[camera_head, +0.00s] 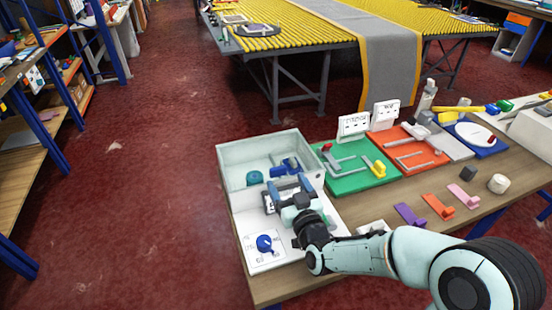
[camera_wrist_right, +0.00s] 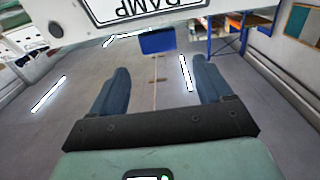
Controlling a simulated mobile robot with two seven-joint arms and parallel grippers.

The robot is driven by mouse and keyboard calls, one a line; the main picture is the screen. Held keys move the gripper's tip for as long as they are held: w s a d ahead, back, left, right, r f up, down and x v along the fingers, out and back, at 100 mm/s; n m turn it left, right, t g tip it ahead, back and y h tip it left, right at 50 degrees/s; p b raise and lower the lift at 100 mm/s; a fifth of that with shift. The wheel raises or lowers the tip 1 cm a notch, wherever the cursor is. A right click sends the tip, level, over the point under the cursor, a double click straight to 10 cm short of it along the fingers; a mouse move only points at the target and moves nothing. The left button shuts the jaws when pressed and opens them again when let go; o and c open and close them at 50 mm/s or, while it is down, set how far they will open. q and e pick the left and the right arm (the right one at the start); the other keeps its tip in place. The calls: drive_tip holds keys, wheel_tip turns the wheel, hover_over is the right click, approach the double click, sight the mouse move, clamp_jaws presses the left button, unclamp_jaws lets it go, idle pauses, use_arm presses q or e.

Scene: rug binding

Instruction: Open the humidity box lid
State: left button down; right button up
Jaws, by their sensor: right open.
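The humidity box (camera_head: 255,148) is a pale grey-white, see-through-looking box at the left end of the table. I cannot tell where a clear lid lies over it. Inside show a teal round piece (camera_head: 254,178) and a blue piece (camera_head: 284,168). My right gripper (camera_head: 291,184) is over the front part of the box, with its blue fingers apart. In the right wrist view, the gripper (camera_wrist_right: 158,85) is open with nothing between its fingers. A blue block (camera_wrist_right: 157,41) and a "DAMP" label (camera_wrist_right: 145,8) lie beyond the fingertips. My left gripper is not in view.
Purple (camera_head: 409,214), orange (camera_head: 438,206) and pink (camera_head: 464,196) pieces lie nearer the table's front edge.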

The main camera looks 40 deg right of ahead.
sight(279, 170)
drive_tip(key=x, duration=0.9)
drive_tip(key=shift+w+f+p, duration=0.15)
drive_tip(key=shift+w+p, duration=0.05)
drive_tip(key=shift+p, duration=0.2)
